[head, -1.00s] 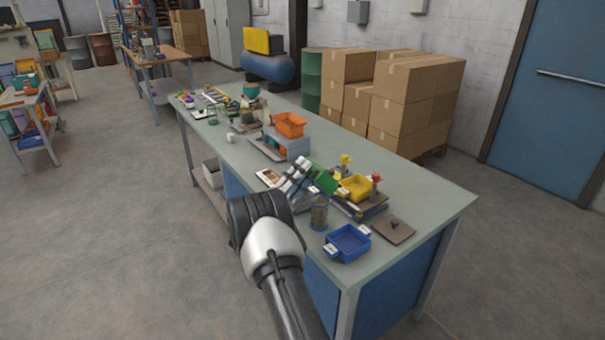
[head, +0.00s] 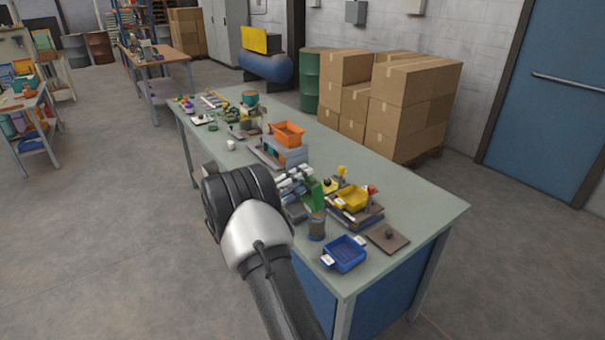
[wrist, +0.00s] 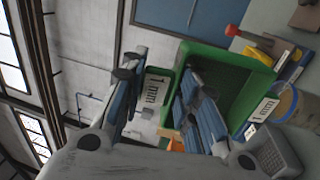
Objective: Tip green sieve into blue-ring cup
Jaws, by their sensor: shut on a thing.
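The green sieve (head: 317,194) is held by my gripper (head: 294,182) and stands steeply tipped, nearly on edge, in the head view. The blue-ring cup (head: 317,229) stands on the bench just below the sieve in the head view. In the wrist view the cup (wrist: 287,104) is partly hidden at the right, beside the sieve's edge. Whether material is falling cannot be seen.
A yellow sieve (head: 351,197) sits on a stand right of the green one. A blue tray (head: 344,254) is near the bench's front corner, with a flat brown lid (head: 387,238) beside it. An orange bin (head: 287,133) stands on a grey unit behind.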

